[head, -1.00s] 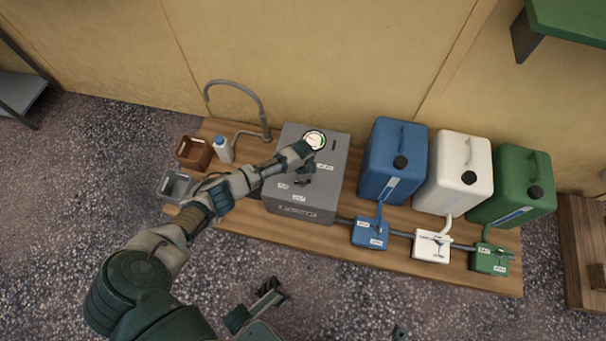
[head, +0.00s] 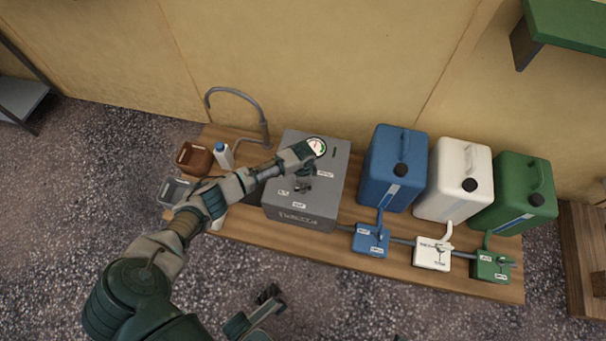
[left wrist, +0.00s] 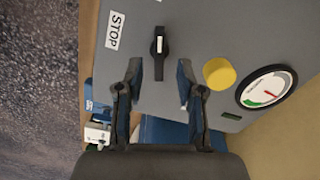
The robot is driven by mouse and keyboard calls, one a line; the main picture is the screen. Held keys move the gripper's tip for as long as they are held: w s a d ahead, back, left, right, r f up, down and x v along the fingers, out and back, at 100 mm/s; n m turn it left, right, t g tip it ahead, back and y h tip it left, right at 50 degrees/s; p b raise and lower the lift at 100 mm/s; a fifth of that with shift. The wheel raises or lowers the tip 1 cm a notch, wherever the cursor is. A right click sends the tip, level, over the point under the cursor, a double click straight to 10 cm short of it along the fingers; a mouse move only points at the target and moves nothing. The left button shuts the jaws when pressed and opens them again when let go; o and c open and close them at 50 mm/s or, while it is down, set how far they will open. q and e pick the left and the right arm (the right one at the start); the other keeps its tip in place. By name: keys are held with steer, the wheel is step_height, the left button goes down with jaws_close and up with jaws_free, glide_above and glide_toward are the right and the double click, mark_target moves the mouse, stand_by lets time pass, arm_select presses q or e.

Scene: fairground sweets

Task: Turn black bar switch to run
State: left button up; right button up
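The black bar switch (left wrist: 159,48) with a white mark sits on the top face of the grey box (head: 331,185). In the left wrist view its bar lies roughly along the picture's vertical, beside the STOP label (left wrist: 115,30). My left gripper (left wrist: 159,72) is open, with one finger on each side of the switch's near end. I cannot tell whether they touch it. In the head view my left gripper (head: 303,184) is over the box and hides the switch. My right gripper (head: 270,294) is low in the head view, empty, its fingers apart, away from the box.
A yellow button (left wrist: 219,73) and a round gauge (left wrist: 266,89) are on the same face. Blue (head: 394,165), white (head: 452,180) and green (head: 514,190) canisters stand to the right, with valve blocks in front. A tap (head: 264,130), bottle (head: 223,156) and brown bin (head: 194,158) are left.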

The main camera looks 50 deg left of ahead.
arm_select(q)
step_height(320, 180, up, 8)
stand_by(0.6)
